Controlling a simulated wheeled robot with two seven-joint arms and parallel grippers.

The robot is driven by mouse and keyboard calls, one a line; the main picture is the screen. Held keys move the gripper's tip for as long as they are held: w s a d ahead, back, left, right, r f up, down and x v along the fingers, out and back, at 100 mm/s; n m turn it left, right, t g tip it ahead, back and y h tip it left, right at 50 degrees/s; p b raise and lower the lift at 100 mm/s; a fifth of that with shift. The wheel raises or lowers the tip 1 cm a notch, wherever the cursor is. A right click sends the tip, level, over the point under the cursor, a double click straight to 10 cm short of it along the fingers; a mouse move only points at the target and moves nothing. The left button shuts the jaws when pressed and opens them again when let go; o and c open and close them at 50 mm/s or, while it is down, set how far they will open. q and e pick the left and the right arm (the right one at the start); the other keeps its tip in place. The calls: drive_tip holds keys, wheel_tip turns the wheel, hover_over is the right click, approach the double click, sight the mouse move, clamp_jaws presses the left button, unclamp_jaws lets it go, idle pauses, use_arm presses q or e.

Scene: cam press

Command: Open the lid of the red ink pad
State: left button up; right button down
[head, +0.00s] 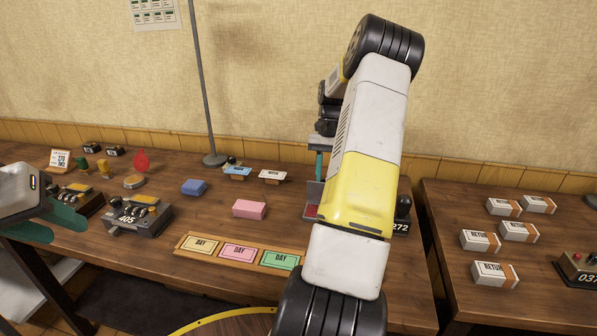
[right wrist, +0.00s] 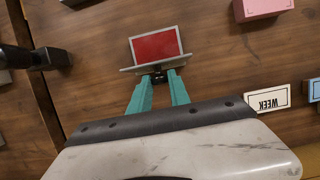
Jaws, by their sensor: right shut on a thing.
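The red ink pad (right wrist: 157,47) lies on the table with its red surface uncovered. Its grey lid (right wrist: 155,67) stands raised along one side, seen nearly edge-on in the right wrist view. My right gripper (right wrist: 160,80) is shut on the small dark knob of the lid. In the head view the upright lid (head: 314,193) and a sliver of the pad (head: 311,211) show left of my right arm, which hides the rest. My left gripper (head: 66,228) is open and empty at the left edge, away from the pad.
A pink block (head: 249,209), a blue block (head: 194,187) and a wooden tray of coloured DAY cards (head: 185,243) lie left of the pad. A dark device marked 272 (head: 402,217) stands right of it. A second table (head: 450,270) holds several boxes.

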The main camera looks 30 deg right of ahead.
drive_tip(key=shift+w+d+f+g+y, duration=0.4)
drive_tip(key=shift+w+g+y, duration=0.1)
drive_tip(key=shift+g+y, duration=0.25)
drive_tip(key=shift+w+d+f+g+y, duration=0.4)
drive_tip(key=shift+g+y, duration=0.25)
drive_tip(key=shift+g, duration=0.2)
drive_tip(key=shift+w+r, duration=0.1)
drive_tip(key=c, duration=1.2)
unclamp_jaws()
drive_tip(key=shift+c, duration=0.2)
drive_tip(key=s+a+r, duration=0.5)
drive_tip(key=s+a, duration=0.5)
drive_tip(key=s, duration=0.2)
drive_tip(key=shift+s+a, duration=0.15)
